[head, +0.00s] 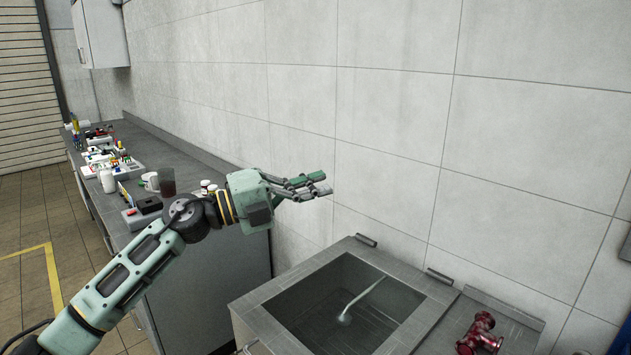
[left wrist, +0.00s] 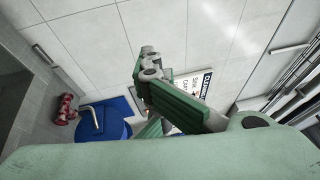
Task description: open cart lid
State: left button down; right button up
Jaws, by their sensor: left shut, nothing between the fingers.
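The cart is a grey metal box with a framed lid (head: 263,318) in the lower middle of the head view. The lid lies flat and looks shut, with a dark see-through pane (head: 318,292) and hinges (head: 367,240) along the wall side. A pale curved rod shows in the pane. A small handle (head: 248,347) is at the front left edge, partly cut off by the picture. My left gripper (head: 319,182) is shut and empty, up above the lid's far left corner and apart from it. It also shows in the left wrist view (left wrist: 150,68). My right gripper is out of view.
A tiled wall (head: 390,140) runs behind. A grey counter (head: 125,232) with bottles and racks stands at left. A red valve (head: 481,334) sits right of the lid. The wrist view shows a blue drum (left wrist: 112,118) and a wall sign (left wrist: 196,88).

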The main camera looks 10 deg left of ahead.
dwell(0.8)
pick_arm(q)
jog(key=c, duration=2.1)
grip_release()
jog(key=v, duration=1.2)
